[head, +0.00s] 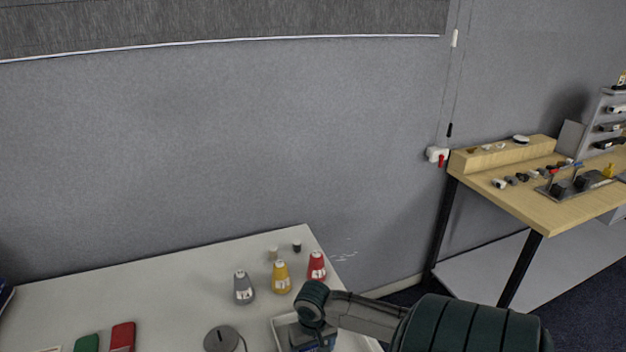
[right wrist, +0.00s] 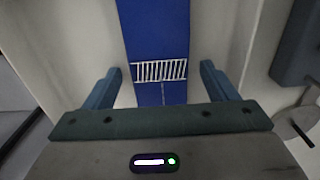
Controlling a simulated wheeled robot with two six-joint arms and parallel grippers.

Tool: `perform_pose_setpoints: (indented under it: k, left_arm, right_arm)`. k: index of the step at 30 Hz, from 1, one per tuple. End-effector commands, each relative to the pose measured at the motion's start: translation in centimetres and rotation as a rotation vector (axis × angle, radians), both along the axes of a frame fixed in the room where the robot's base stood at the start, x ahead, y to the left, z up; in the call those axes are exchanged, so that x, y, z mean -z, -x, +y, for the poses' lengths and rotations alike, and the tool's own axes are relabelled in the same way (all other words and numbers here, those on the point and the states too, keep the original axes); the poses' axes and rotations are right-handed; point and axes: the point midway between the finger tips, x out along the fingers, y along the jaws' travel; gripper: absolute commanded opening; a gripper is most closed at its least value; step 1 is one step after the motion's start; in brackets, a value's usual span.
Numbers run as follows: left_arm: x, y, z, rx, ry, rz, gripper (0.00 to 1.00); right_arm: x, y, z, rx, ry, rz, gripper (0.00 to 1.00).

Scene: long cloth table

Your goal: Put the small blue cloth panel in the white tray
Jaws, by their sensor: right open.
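The blue cloth panel (right wrist: 158,40), with a white striped band across it, shows in the right wrist view between the fingers of my right gripper (right wrist: 160,84). The fingers are open and apart from the panel's sides. The white tray (head: 276,331) is at the table's right end in the head view, partly hidden by my right gripper (head: 312,334). Pale walls of what looks like the tray (right wrist: 236,45) flank the panel, which appears to lie inside; its exact contact is hard to tell. My left gripper is not in view.
Green (head: 87,344) and red (head: 122,337) pieces lie further left. A wooden bench (head: 540,205) stands right. The table's back left is clear.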

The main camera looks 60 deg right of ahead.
Motion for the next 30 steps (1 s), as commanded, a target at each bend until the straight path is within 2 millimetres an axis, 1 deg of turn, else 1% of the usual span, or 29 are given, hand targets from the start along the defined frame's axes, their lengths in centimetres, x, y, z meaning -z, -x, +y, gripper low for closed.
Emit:
perform_pose_setpoints:
  k: [4, 7, 15, 21, 25, 30]
  left_arm:
    - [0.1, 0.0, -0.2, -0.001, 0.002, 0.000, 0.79]
    - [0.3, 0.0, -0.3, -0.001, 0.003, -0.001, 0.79]
    - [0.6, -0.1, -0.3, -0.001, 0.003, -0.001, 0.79]
    - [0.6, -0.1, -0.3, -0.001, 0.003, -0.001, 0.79]
    - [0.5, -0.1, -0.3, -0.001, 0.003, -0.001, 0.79]
    - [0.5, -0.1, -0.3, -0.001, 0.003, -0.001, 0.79]
  right_arm:
    - [-0.6, 0.0, 0.0, -0.002, 0.001, -0.001, 0.79]
    - [-1.9, 0.0, -0.1, -0.003, 0.003, -0.001, 0.79]
    - [-6.9, 0.0, -0.2, -0.005, 0.006, -0.002, 0.79]
    - [-10.0, 0.0, -0.1, -0.004, 0.004, -0.001, 0.79]
    - [-11.3, 0.0, -0.1, -0.002, 0.002, -0.001, 0.79]
    - [-12.1, 0.0, 0.0, 0.000, 0.000, 0.000, 0.79]
